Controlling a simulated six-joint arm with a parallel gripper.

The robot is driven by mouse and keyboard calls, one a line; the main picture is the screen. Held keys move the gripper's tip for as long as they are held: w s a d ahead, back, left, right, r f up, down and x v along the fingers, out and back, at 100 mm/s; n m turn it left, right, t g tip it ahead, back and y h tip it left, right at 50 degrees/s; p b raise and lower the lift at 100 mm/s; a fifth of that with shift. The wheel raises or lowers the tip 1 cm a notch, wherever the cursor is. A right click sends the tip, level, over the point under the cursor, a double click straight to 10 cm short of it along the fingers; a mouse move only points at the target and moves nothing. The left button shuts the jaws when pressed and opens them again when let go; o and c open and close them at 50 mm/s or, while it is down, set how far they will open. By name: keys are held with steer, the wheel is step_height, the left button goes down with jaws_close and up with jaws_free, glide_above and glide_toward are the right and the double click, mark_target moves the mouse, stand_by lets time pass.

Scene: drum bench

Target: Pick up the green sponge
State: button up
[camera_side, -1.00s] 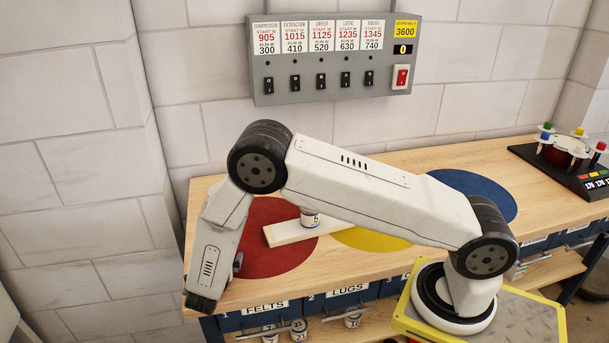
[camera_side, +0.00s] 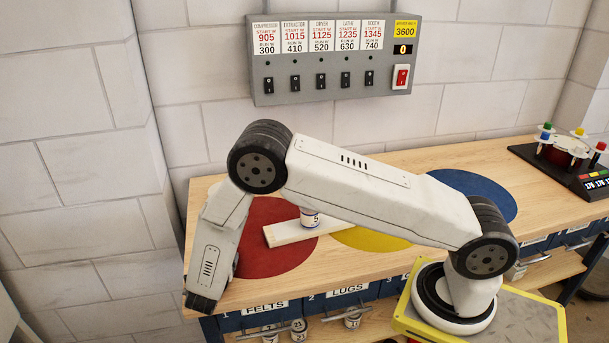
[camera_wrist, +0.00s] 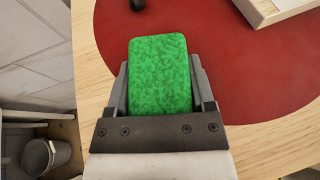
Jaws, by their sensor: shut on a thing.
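The green sponge (camera_wrist: 160,75) shows in the wrist view as a rounded, speckled green block. My gripper (camera_wrist: 160,95) is shut on it, with one grey jaw against each of its sides. Behind the sponge are the red disc and bare wood of the bench top. In the side view my forearm hangs down at the bench's left end, and it hides the jaws and the sponge. I cannot tell how far the sponge is from the bench top.
A blue disc (camera_side: 468,194) is farther right. A switch panel (camera_side: 335,60) hangs on the wall. A bin (camera_wrist: 45,158) stands below left.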

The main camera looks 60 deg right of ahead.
steer(key=shift+r, duration=0.1)
steer(key=shift+r, duration=0.7)
steer(key=s+r, duration=1.1)
steer(key=s, duration=0.3)
steer(key=shift+d+r, duration=0.2)
steer(key=shift+d, duration=0.2)
